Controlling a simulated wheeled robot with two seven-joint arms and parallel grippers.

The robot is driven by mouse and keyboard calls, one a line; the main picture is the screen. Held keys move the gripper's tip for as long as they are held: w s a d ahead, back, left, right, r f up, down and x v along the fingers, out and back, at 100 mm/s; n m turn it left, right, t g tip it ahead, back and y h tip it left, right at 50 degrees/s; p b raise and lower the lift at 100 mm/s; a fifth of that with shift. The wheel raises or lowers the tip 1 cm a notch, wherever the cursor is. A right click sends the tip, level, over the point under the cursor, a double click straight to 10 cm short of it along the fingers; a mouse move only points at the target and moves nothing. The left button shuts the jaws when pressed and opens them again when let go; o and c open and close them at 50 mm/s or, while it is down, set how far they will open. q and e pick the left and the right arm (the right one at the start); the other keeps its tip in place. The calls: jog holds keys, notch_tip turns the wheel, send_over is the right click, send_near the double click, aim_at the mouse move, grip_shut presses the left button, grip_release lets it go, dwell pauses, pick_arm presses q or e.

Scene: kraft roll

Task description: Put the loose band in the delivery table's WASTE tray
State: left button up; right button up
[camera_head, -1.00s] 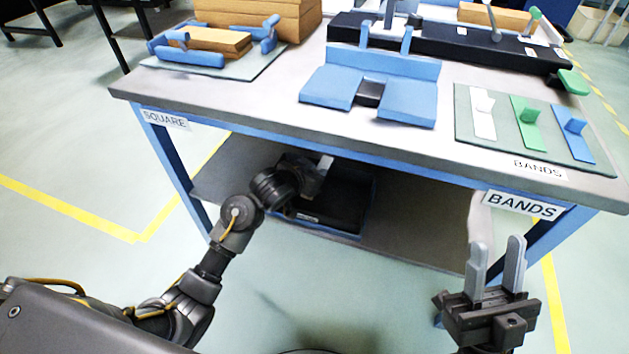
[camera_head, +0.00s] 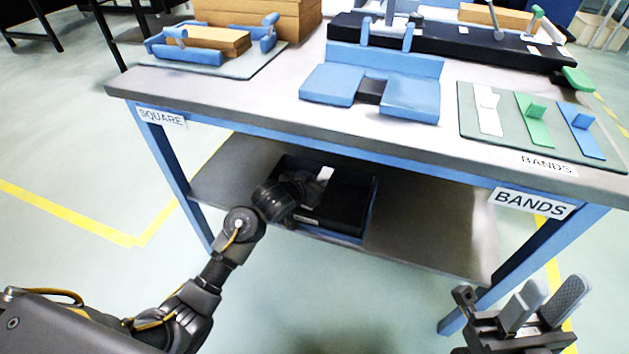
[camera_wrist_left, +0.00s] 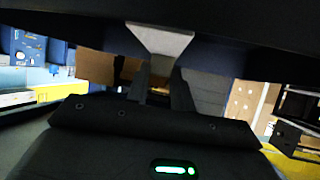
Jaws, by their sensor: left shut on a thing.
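My left gripper (camera_head: 311,187) reaches under the tabletop to the black tray (camera_head: 347,212) on the lower shelf. It is shut on a small white piece (camera_head: 325,174), which looks like the loose band; its far end shows pale in the left wrist view (camera_wrist_left: 160,40), beyond the fingers. The gripper is over or inside the tray's left part; its exact height is hard to tell. A small pale label is on the tray front, too small to read. My right gripper (camera_head: 549,292) is open and empty, in front of the table's right leg.
The tabletop (camera_head: 250,105) overhangs the lower shelf (camera_head: 430,232) and my left arm. Blue legs stand at both front corners. The shelf right of the tray is clear.

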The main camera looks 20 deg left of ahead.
pick_arm(q)
jog(key=shift+f, duration=0.25)
jog(key=o, duration=0.9)
jog(key=shift+o, duration=0.2)
